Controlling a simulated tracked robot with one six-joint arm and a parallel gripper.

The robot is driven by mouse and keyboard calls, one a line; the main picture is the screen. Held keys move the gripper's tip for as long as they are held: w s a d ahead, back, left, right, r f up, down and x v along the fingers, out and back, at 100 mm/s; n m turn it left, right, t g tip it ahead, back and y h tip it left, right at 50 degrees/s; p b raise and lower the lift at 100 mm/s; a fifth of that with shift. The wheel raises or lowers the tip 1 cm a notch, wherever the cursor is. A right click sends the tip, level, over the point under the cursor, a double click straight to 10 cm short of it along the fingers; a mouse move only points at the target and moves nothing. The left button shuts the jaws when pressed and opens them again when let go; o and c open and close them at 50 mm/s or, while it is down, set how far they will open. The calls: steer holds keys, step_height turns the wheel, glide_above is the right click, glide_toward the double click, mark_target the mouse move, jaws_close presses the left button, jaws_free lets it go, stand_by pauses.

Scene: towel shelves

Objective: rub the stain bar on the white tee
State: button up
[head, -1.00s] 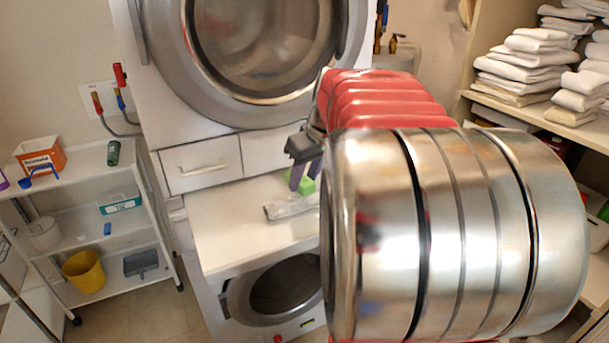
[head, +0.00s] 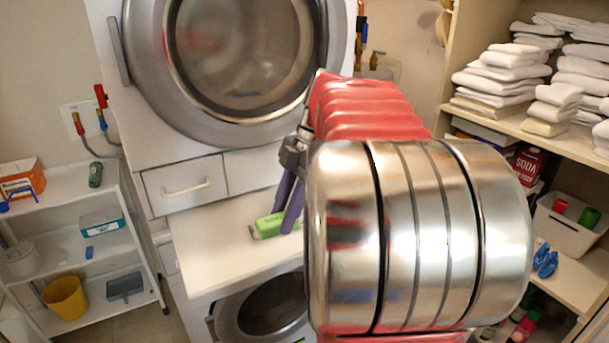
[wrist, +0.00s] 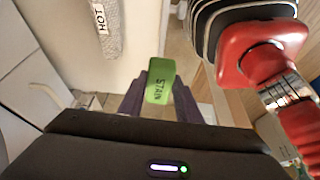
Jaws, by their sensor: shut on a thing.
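The stain bar (head: 270,226) is a green block. My gripper (head: 284,219) has purple fingers and is shut on it in front of the white worktop (head: 215,235). In the wrist view the bar (wrist: 160,80), marked "STAIN", sits between the two fingers (wrist: 160,98). I cannot tell the gap between bar and worktop. I cannot pick out the white tee in either view; my arm covers the worktop's right part in the head view.
A pale speckled thing marked "HOT" (wrist: 106,25) lies beyond the gripper. A washer (head: 245,60) stands above the worktop, another machine (head: 262,305) below.

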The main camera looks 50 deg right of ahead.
steer(key=n, duration=0.1)
steer(key=s+a+r+n+g, duration=0.1)
steer(key=n, duration=0.1)
steer(key=s+a+n, duration=0.1)
steer(key=n, duration=0.1)
steer(key=shift+r+g, duration=0.4)
steer(key=shift+s, duration=0.15)
